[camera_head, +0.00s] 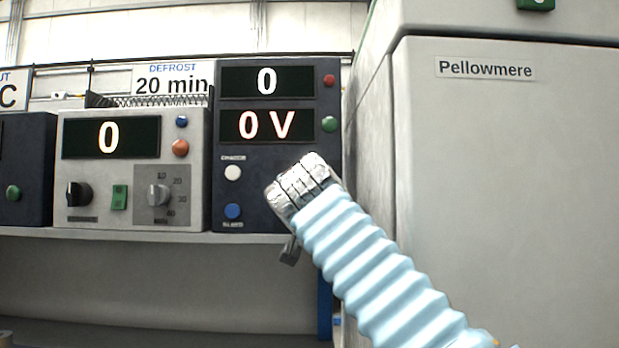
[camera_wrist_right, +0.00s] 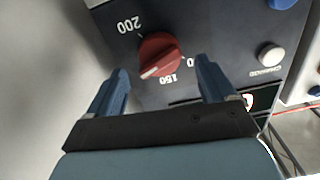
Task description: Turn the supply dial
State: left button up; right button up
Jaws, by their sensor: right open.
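In the head view the right gripper (camera_head: 290,250) is in front of the dark supply unit (camera_head: 225,185), and my arm hides the dial. The unit's displays read 0 and 0 V. My left gripper is not in view.
A white button (camera_head: 233,173) and a blue button (camera_head: 233,211) are left of my right arm on the unit. A grey box (camera_head: 130,130) with knobs stands to the left on the shelf (camera_head: 150,237). A large Pellowmere cabinet (camera_head: 510,180) stands close on the right.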

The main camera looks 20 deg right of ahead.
jog(key=shift+p+x, duration=0.45)
jog(key=shift+x, duration=0.9)
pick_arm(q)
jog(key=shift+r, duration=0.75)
pick_arm(e)
jog(key=c, duration=1)
